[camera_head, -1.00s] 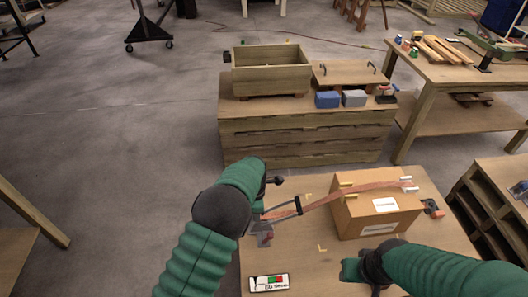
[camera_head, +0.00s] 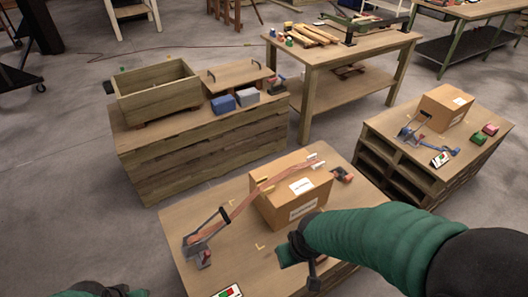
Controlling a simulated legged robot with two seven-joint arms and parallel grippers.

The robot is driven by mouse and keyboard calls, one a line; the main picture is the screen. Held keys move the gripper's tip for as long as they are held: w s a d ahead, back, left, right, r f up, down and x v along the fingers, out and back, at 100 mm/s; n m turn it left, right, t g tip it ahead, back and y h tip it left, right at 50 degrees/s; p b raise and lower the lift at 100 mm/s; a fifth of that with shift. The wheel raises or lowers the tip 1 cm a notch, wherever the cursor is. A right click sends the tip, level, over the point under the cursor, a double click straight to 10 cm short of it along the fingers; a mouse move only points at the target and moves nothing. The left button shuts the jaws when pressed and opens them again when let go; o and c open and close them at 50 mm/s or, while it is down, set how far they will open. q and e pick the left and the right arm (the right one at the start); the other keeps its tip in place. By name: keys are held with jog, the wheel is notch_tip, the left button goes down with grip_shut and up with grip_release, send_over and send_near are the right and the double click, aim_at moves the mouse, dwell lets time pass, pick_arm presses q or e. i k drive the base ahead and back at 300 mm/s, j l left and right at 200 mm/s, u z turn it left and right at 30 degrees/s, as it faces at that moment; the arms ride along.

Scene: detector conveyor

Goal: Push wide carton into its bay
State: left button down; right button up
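A brown carton (camera_head: 277,202) with white labels sits on the near wooden table (camera_head: 183,225). A reddish strap (camera_head: 277,176) runs across its top to a metal tool (camera_head: 200,247) on its left. My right gripper (camera_head: 300,262) is in front of the carton's near face, low over the table; whether it touches is unclear, and its finger opening cannot be made out. A second carton (camera_head: 447,107) stands on the slatted stand at right. I cannot tell which carton is the wide one.
Yellow corner marks (camera_head: 260,247) lie on the near table. A small panel (camera_head: 228,291) sits at its front edge. A blue strapping tool (camera_head: 424,136) lies by the second carton. A wooden crate (camera_head: 158,92) and blue block (camera_head: 222,103) stand on the back bench. Floor separates the tables.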

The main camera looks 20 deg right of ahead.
aim_at(299, 193)
jog(key=l+u, duration=0.15)
jog(key=l, duration=0.35)
jog(key=k+l+u, duration=0.1)
jog(key=l, duration=0.4)
jog(key=l+u, duration=0.3)
jog(key=l, duration=0.65)
jog(key=k+l+u, duration=0.1)
jog(key=l+u, duration=0.2)
jog(key=l, duration=0.65)
